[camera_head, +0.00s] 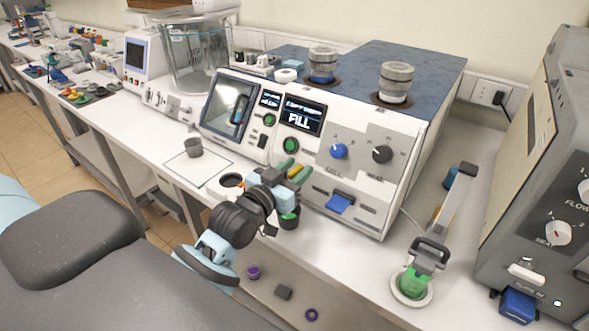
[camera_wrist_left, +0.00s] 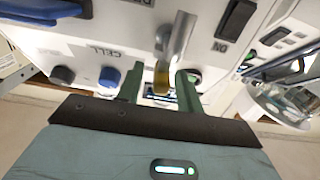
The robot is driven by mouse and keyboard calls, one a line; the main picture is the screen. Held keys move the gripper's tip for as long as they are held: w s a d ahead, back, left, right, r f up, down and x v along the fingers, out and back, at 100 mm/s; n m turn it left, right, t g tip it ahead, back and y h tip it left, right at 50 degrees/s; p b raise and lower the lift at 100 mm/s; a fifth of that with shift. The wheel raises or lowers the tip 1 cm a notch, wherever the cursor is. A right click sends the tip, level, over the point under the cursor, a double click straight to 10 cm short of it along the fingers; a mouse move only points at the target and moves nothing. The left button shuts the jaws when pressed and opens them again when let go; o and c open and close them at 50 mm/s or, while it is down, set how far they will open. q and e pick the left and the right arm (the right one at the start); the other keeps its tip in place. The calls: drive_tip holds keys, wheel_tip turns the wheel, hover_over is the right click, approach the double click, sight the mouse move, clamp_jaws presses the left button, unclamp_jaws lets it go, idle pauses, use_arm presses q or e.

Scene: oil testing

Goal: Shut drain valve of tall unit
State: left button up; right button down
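The white unit (camera_head: 365,120) with the FILL display stands mid-bench; I cannot tell whether it is the task's tall unit. A yellow-tipped metal lever (camera_wrist_left: 172,55) sticks out from its front; its yellow part (camera_head: 297,171) shows in the head view. My left gripper (camera_head: 294,169) is at this lever, below a round green button (camera_head: 291,145). In the left wrist view, the gripper's green fingers (camera_wrist_left: 160,92) are apart, one on each side of the lever. A gap shows beside one finger; contact with the other is unclear. My right gripper does not show.
Blue (camera_head: 339,151) and black (camera_head: 382,154) knobs are to the right. A large grey machine (camera_head: 540,190) stands at far right.

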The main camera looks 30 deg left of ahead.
use_arm(q)
drive_tip(key=shift+w+d, duration=0.1)
drive_tip(key=shift+w, duration=0.15)
clamp_jaws()
